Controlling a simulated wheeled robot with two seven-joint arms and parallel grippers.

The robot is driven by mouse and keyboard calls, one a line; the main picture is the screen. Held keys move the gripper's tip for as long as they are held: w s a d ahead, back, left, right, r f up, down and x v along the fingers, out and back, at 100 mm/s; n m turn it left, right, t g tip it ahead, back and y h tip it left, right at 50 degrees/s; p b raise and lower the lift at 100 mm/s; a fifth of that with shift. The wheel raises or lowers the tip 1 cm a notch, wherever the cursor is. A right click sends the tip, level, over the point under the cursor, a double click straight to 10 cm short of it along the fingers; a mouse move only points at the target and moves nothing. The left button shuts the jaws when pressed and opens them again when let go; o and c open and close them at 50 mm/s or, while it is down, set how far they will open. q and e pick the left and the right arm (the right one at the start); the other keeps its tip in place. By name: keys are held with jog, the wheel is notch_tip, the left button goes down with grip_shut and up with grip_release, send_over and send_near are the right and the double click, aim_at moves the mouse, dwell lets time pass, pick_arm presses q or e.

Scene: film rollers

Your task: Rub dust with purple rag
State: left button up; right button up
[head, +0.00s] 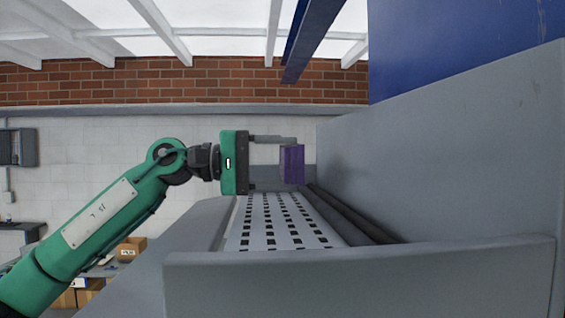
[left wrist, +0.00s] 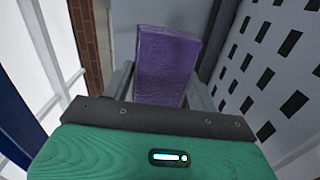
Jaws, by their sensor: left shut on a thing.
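The purple rag (head: 292,164) is a small block-like piece held up in the air above the slotted machine bed. My left gripper (head: 285,164) comes in from the left and is shut on the rag. In the left wrist view the rag (left wrist: 166,65) stands out between the fingers of the left gripper (left wrist: 168,85). The dark rollers (head: 350,215) run along the right side of the slotted bed, lower than the rag. I cannot make out any distinct dust. My right gripper is not in view.
The slotted white bed (head: 275,222) lies below the gripper. A grey front wall (head: 360,285) and a tall grey side panel (head: 450,160) enclose it. A blue panel (head: 460,40) rises at the upper right. Cardboard boxes (head: 130,247) stand at the far left.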

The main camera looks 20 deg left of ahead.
pick_arm(q)
jog(key=shift+w+d+r+p, duration=0.15)
jog(key=shift+d+p, duration=0.25)
jog(key=shift+w+d, duration=0.15)
jog(key=shift+d, duration=0.2)
jog(key=p+x, duration=0.1)
jog(key=x, duration=0.2)
jog(key=shift+p, duration=0.35)
jog(key=shift+w+d, duration=0.15)
jog(key=shift+d, duration=0.2)
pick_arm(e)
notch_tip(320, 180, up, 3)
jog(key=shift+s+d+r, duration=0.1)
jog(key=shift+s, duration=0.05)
pick_arm(q)
jog(key=shift+w+d, duration=0.1)
jog(key=shift+d, duration=0.1)
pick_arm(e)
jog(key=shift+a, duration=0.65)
